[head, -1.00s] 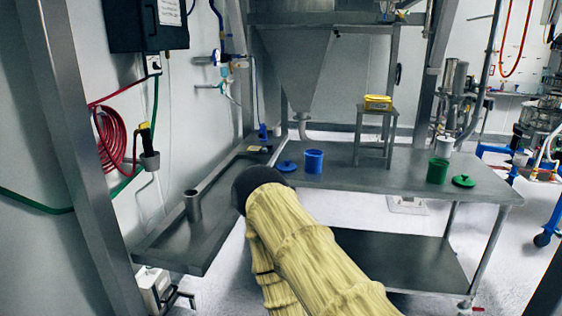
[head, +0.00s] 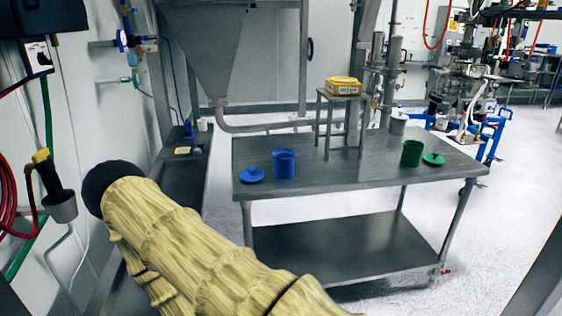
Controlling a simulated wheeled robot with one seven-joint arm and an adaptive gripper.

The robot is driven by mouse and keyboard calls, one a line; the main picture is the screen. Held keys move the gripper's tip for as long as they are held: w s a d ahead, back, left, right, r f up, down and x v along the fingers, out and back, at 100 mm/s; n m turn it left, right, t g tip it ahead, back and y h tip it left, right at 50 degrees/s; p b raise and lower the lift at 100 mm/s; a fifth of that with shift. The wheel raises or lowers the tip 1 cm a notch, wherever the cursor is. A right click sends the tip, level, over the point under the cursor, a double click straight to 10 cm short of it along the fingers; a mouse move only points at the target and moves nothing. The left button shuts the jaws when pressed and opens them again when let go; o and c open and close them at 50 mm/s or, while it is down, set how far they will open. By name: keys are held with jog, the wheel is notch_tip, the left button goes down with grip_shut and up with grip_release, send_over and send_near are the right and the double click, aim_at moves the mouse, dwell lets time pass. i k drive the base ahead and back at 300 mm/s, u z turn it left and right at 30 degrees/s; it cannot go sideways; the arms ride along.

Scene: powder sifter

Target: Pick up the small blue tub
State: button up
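The small blue tub (head: 284,164) stands upright and open on the left part of the steel table (head: 330,178). Its blue lid (head: 252,175) lies beside it on the left, near the table's left edge. My arm, in a yellow sleeve with a dark end, reaches up from the bottom to the left of the table, well apart from the tub. My gripper's fingers do not show in the head view.
A green tub (head: 412,153) and green lid (head: 434,158) are on the table's right. A small stand (head: 342,98) bearing a yellow box (head: 343,86) is behind. A hopper (head: 212,50) hangs at back left.

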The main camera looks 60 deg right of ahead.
aim_at(284, 164)
jog(key=z, duration=0.55)
jog(key=i, duration=0.8)
jog(key=z, duration=0.85)
